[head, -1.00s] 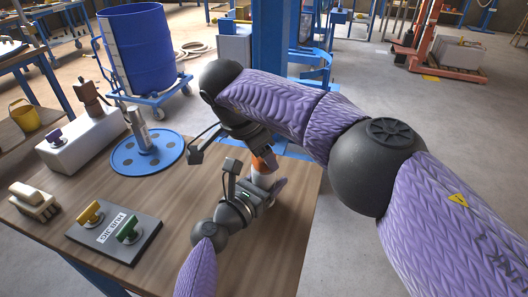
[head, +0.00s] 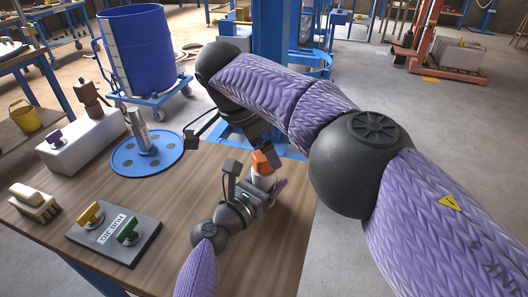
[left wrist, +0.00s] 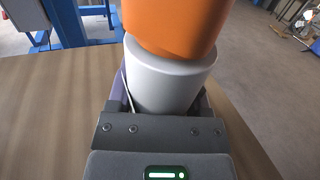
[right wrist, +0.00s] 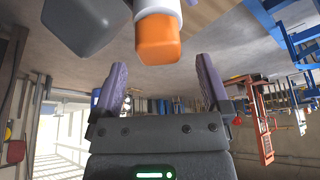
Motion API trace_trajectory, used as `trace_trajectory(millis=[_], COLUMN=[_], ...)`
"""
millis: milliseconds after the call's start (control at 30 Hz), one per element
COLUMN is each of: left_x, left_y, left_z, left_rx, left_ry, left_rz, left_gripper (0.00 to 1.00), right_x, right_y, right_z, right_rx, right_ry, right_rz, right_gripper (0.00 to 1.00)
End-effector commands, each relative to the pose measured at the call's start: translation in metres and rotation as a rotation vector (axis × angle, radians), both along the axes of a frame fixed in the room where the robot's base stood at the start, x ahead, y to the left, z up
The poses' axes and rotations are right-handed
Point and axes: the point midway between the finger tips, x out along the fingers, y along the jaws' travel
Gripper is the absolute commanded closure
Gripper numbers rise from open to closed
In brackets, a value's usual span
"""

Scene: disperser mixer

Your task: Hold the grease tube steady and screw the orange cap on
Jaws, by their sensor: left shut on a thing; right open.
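The pale grease tube (head: 262,181) stands upright in my left gripper (head: 257,184), above the right part of the table. The left gripper is shut on it. The tube also fills the middle of the left wrist view (left wrist: 165,80). The orange cap (head: 264,161) is at the tube's top and looks slightly tilted against it in the left wrist view (left wrist: 175,22). I cannot tell whether its thread is engaged. My right gripper (right wrist: 160,82) is open and empty. In the right wrist view the cap (right wrist: 158,40) lies beyond its fingertips, apart from them.
A blue drum (head: 146,52) stands behind.

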Motion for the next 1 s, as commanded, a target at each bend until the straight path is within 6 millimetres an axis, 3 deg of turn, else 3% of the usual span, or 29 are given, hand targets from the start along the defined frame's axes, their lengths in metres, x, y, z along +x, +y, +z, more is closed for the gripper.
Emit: trace_trajectory(millis=[200,567,900,1000], left_x=[0.0,0.0,0.0,0.0], left_y=[0.0,0.0,0.0,0.0], left_z=[0.0,0.0,0.0,0.0], left_rx=[0.0,0.0,0.0,0.0], left_ry=[0.0,0.0,0.0,0.0], left_rz=[0.0,0.0,0.0,0.0], left_gripper=[0.92,0.92,0.92,0.92], right_x=[0.0,0.0,0.0,0.0], right_y=[0.0,0.0,-0.001,-0.002], right_z=[0.02,0.023,0.023,0.023], right_rx=[0.0,0.0,0.0,0.001], right_ry=[-0.001,0.0,-0.001,-0.001], right_rz=[0.0,0.031,0.434,0.635], right_gripper=[0.04,0.04,0.04,0.04])
